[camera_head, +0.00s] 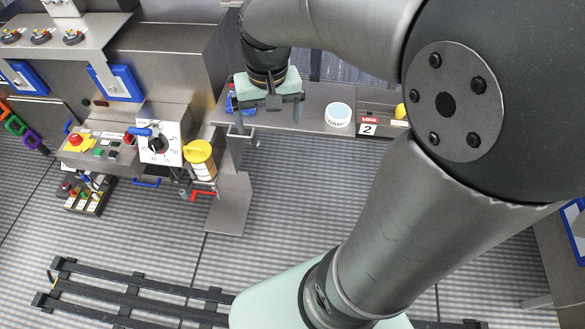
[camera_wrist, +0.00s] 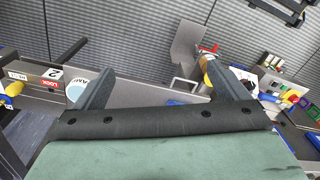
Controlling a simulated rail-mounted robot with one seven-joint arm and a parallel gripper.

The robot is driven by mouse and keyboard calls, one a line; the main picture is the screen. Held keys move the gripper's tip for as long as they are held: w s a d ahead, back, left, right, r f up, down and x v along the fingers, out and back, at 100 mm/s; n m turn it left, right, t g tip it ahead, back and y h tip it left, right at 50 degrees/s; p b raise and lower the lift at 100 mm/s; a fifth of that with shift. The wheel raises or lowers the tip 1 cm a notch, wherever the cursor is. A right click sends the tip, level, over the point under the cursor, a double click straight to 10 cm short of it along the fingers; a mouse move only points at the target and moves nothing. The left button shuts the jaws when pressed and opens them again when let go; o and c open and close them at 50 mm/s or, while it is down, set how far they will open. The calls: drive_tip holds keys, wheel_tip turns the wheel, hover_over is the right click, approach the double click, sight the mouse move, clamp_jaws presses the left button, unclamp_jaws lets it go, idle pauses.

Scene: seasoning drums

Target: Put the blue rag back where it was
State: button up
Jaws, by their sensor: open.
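My gripper (camera_head: 269,117) is above the narrow grey shelf (camera_head: 312,98), pointing down, with its two fingers spread. In the wrist view my gripper (camera_wrist: 158,68) is open, with nothing between the fingers. A small blue thing (camera_head: 231,103) shows at the shelf's left end, partly hidden behind my gripper. I cannot tell whether it is the blue rag or a container. In the wrist view only a small blue patch (camera_wrist: 175,102) shows, just above the gripper body near the right finger. No clear rag shape shows in either view.
A round white tub (camera_head: 339,114) with lettering stands on the shelf right of my gripper. A box labelled LOCK 2 (camera_head: 375,123) is farther right. A yellow-lidded container (camera_head: 200,160) and a control panel with a dial (camera_head: 158,143) are at the left. The striped floor below is mostly open.

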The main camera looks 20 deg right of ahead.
drive_tip(key=s+f+n, duration=0.2)
drive_tip(key=s+f, duration=0.1)
drive_tip(key=s, duration=0.9)
drive_tip(key=shift+f, duration=0.4)
